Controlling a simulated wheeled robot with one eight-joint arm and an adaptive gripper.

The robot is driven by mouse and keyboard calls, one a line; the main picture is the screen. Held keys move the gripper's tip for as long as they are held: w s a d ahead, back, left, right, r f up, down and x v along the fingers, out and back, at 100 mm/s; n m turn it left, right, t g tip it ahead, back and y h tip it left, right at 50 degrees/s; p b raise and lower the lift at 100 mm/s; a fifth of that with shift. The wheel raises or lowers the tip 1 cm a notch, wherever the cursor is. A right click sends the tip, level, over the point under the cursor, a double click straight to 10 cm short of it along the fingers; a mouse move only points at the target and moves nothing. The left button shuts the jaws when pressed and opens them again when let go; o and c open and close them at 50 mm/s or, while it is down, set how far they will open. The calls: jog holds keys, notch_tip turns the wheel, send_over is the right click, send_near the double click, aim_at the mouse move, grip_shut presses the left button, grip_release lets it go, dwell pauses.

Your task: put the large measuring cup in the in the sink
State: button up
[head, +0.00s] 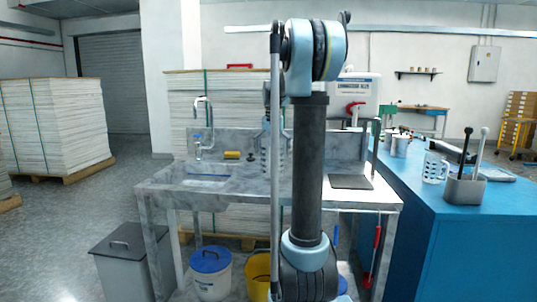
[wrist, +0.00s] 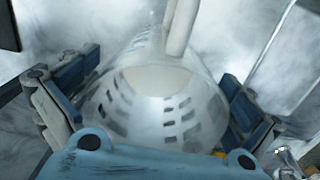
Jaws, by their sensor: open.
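The large measuring cup (wrist: 150,100) is translucent with rows of dark marks and a pale handle. It fills the middle of the wrist view. In the head view the cup (head: 265,158) stands on the grey stone counter, partly hidden behind my arm. My gripper (wrist: 155,105) is open, with one finger at each side of the cup. Whether the fingers touch it I cannot tell. The sink (head: 207,178) is a basin in the counter's left part, left of the cup, below a tall tap (head: 200,130).
A yellow sponge (head: 232,155) lies behind the sink. A dark mat (head: 350,182) lies at the counter's right. Another marked cup (head: 433,168) and a grey container (head: 463,190) with upright tools stand on the blue bench (head: 480,235). The counter between cup and sink looks clear.

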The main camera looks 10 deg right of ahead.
notch_tip(320, 180, up, 12)
dwell(0.7)
